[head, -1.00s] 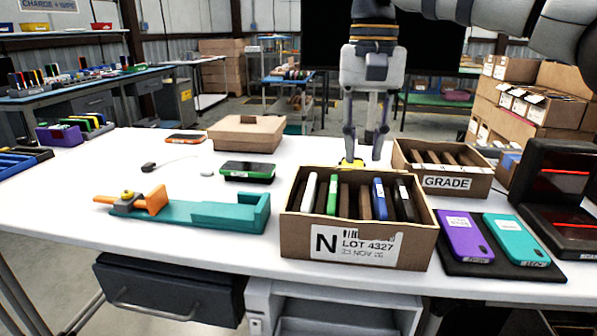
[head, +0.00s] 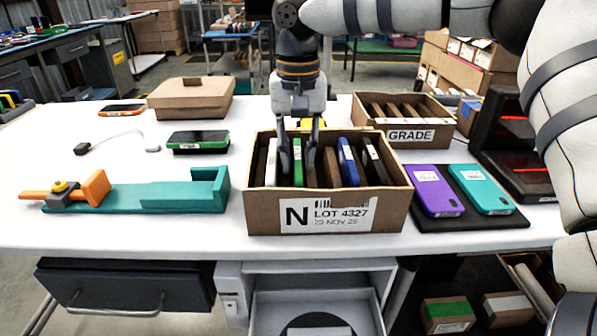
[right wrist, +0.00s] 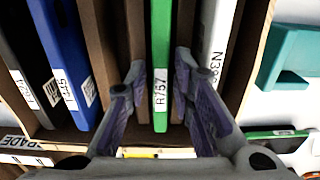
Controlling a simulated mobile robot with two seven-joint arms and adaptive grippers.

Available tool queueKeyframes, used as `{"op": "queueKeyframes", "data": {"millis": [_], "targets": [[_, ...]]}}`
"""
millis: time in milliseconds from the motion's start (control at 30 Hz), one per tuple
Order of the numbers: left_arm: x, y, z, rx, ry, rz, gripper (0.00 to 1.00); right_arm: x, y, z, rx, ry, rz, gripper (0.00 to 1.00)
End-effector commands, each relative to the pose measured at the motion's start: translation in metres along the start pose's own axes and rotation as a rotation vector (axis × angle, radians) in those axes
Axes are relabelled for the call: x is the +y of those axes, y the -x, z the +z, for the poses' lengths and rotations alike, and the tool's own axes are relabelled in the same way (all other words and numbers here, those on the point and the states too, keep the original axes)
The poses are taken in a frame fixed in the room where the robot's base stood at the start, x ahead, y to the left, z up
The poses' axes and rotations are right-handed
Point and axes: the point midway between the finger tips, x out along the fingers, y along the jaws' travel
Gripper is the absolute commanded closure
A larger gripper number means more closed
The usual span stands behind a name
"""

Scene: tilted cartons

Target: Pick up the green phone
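A green phone (head: 298,174) stands on edge in the open carton labelled N LOT 4327 (head: 262,214). In the right wrist view the green phone (right wrist: 161,40) bears a label reading R757. My right gripper (head: 298,158) points down into the carton, its fingers on either side of this phone. In the wrist view the fingers of the right gripper (right wrist: 160,66) are open, with gaps showing between them and the phone. Another green-edged phone (head: 198,141) lies flat on the table, dark screen up. My left gripper is not in view.
Beside the green phone in the carton are a white phone (right wrist: 215,50), a blue phone (head: 348,163) and brown dividers. A GRADE carton (head: 411,135) stands behind. Purple (head: 433,190) and teal (head: 481,188) phones lie on a black mat at right. A teal fixture (head: 183,196) stands at left.

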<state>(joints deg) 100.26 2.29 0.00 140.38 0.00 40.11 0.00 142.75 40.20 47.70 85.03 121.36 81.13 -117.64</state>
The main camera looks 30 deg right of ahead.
Motion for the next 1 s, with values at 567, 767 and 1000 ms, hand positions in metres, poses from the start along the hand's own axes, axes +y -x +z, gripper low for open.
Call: {"op": "queueKeyframes", "data": {"millis": [567,767,1000], "targets": [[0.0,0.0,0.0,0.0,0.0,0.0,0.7,0.0,0.0,0.0,0.001,0.0,0.0,1.0],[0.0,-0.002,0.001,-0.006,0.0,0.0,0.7,-0.001,0.034,-0.001,0.004,-0.002,-0.003,1.0],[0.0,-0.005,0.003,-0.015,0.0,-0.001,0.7,-0.001,0.088,-0.001,0.002,-0.001,0.0,1.0]]}}
